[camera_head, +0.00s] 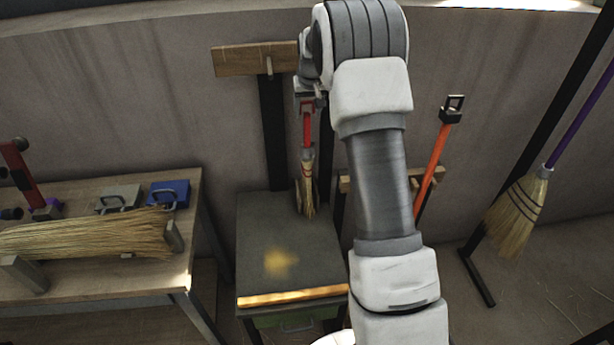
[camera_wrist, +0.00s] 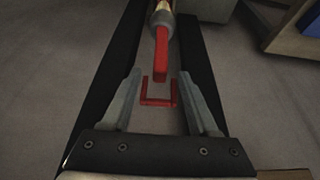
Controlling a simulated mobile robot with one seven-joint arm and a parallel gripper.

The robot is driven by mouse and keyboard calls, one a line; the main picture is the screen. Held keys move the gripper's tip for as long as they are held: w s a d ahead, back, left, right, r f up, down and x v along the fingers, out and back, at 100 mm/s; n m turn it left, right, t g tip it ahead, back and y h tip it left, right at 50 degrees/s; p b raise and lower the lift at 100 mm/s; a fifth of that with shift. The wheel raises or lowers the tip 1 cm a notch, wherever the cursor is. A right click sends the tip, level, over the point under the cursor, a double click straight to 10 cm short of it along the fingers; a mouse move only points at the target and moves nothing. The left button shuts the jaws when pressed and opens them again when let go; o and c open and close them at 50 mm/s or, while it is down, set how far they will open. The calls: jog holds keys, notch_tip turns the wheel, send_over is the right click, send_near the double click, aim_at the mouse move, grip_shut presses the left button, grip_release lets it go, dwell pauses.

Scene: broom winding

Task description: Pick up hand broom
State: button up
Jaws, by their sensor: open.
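The hand broom (camera_head: 307,168) has a red handle and straw bristles. In the head view it hangs upright, bristles down, below my gripper (camera_head: 307,97) and in front of a dark post. In the wrist view my gripper (camera_wrist: 159,73) is open, with its two grey fingers on either side of the red handle (camera_wrist: 161,55). The squared red loop at the handle's end lies between the fingers, with a gap on each side. The bristles are mostly out of the wrist view. My arm hides part of the rack in the head view.
A wooden rack board (camera_head: 240,60) with a peg is beside my gripper. A dark-topped cabinet (camera_head: 265,235) stands below. A workbench (camera_head: 100,285) with a straw bundle (camera_head: 90,233) is left. An orange-handled tool (camera_head: 433,155) and a purple-handled broom (camera_head: 520,210) are right.

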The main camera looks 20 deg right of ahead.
aim_at(308, 116)
jog(key=x, duration=0.5)
jog(key=shift+w+f, duration=0.1)
jog(key=shift+f, duration=0.15)
grip_shut()
